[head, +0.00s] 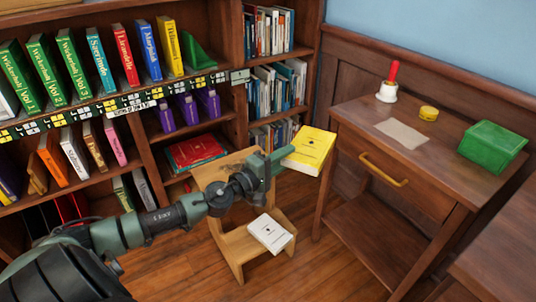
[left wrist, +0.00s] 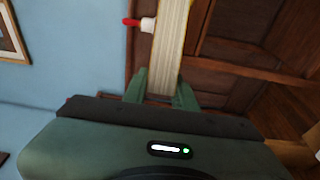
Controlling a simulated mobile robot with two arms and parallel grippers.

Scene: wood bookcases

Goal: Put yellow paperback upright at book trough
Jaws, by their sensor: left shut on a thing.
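The yellow paperback (head: 310,149) is in my left gripper (head: 277,161), held by one end, out in front of the side table's left edge. Its cover faces up in the head view. In the left wrist view the fingers (left wrist: 163,92) grip the book's pale page block (left wrist: 170,45), which extends away from them. My right gripper is not in view. I cannot tell for certain which thing is the book trough; a green open-fronted piece (head: 199,55) stands at the end of the top row of shelved books.
A wooden step stool (head: 232,240) with a white book (head: 270,233) stands below my gripper. Bookcases fill the left.

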